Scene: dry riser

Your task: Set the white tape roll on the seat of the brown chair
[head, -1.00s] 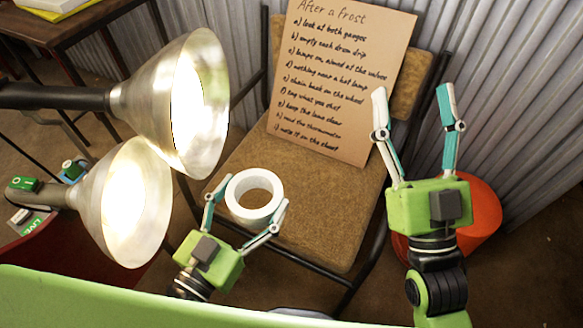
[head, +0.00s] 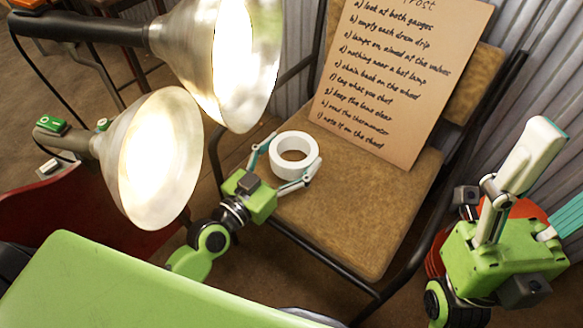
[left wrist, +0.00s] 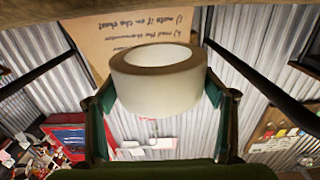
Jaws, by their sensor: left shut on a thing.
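The white tape roll (head: 275,160) is in my left gripper (head: 290,157), whose two fingers are shut on its outer sides. The roll is over the left part of the brown chair's seat (head: 350,215), with its hole facing up. In the left wrist view, which is upside down, the roll (left wrist: 155,90) sits between the fingers and seems apart from the seat, whose edge shows as a brown strip at the top. My right gripper (head: 548,175) is at the right edge, fingers spread and empty, partly cut off.
A cardboard sign (head: 400,80) with handwriting leans on the chair's backrest. Two lit metal lamps (head: 235,60) (head: 150,160) are left of the chair, close to my left arm. An orange-red round object (head: 525,208) is behind my right gripper. The seat's front and middle are clear.

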